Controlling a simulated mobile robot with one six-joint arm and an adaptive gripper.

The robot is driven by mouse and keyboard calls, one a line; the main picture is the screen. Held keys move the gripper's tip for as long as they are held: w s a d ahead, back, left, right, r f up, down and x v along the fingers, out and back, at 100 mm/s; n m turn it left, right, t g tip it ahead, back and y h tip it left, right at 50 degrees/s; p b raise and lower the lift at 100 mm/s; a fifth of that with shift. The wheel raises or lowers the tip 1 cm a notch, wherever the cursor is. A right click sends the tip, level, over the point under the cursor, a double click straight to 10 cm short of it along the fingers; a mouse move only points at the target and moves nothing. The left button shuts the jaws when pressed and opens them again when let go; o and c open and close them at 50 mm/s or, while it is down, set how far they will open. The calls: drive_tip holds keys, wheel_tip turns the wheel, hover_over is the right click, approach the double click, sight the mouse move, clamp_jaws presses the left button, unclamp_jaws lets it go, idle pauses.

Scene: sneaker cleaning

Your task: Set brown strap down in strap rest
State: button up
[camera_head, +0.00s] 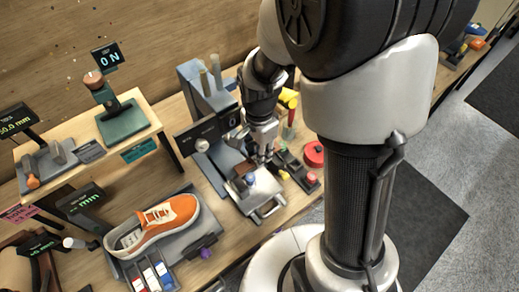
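My gripper (262,152) points down over a grey metal tray-like fixture (267,203) in the middle of the workbench. A small dark reddish-brown piece (243,168) shows just left of the fingertips; it may be the brown strap, but it is too small to be sure. I cannot tell whether the fingers hold it or are only beside it. A blue-topped knob (250,179) stands just below the fingers. The strap rest cannot be told apart from the other fixtures here.
An orange and white sneaker (160,220) lies on a grey stand to the left. A blue-grey machine (207,95) stands behind the gripper. A red round item (314,154) and a dark rack (296,170) are close on the right. A raised wooden shelf (150,105) is at the left.

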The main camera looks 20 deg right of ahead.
drive_tip(key=shift+f+b, duration=1.8)
drive_tip(key=shift+f, duration=0.8)
drive_tip(key=shift+f, duration=0.15)
drive_tip(key=shift+f, duration=0.3)
drive_tip(key=shift+f+b, duration=0.65)
drive_tip(key=shift+b, duration=0.1)
drive_tip(key=o, duration=1.1)
wheel_tip(320, 180, up, 8)
drive_tip(key=shift+f, duration=0.25)
